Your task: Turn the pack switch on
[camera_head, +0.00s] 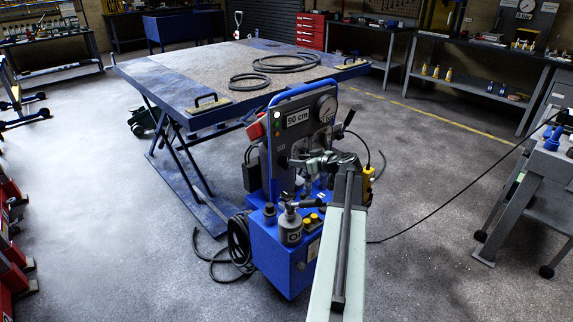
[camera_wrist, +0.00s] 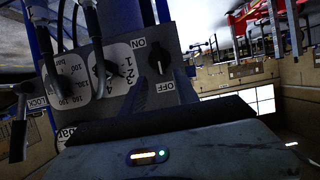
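The blue power pack (camera_head: 283,250) stands on the floor in front of the lift table. Its upright panel carries a 90 cm display (camera_head: 298,117) and a round gauge (camera_head: 326,108). In the wrist view, tilted over, the dark pack switch (camera_wrist: 157,60) sits on a grey plate between the ON and OFF labels. I cannot tell surely which label it points to. My gripper (camera_head: 318,163) is in front of the panel and hides part of it. In the wrist view its dark fingers (camera_wrist: 158,90) appear apart and empty, short of the switch; contact is not visible.
Levers with numbered scales (camera_wrist: 107,72) stand beside the switch. Black hoses (camera_head: 238,245) lie left of the pack. The blue lift table (camera_head: 200,85) is behind it. A grey trolley (camera_head: 540,180) stands at right; the floor between is mostly clear, with a cable crossing it.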

